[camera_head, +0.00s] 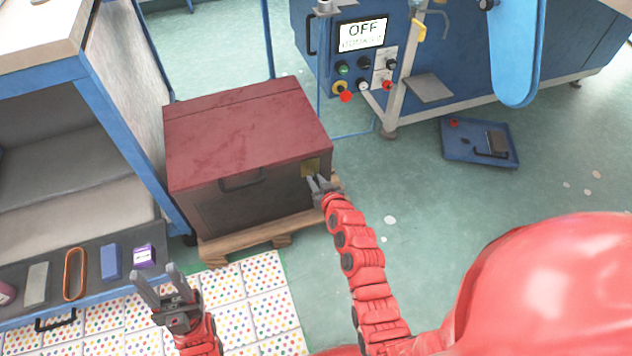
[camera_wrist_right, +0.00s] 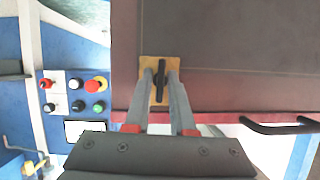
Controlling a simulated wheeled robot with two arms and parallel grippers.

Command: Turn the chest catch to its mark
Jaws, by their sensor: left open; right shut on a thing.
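The chest (camera_head: 245,150) has a dark red lid and a dark front with a black handle, and it stands on a wooden pallet. The catch plate (camera_head: 311,167) is a yellowish square at the right end of its front. In the right wrist view the catch (camera_wrist_right: 160,82) is a dark bar on the yellow plate (camera_wrist_right: 148,68), lying along the fingers. My right gripper (camera_head: 318,184) is at the plate, and its fingers are shut on the catch from both sides. I cannot make out the mark. My left gripper (camera_head: 163,280) is open and empty, away from the chest in front of the shelf unit.
A blue-framed shelf unit (camera_head: 118,170) stands left of the chest, with a drawer of small items (camera_head: 75,272) pulled out. A blue machine (camera_head: 420,60) with an OFF screen stands behind right. A blue tray (camera_head: 480,143) lies on the open green floor.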

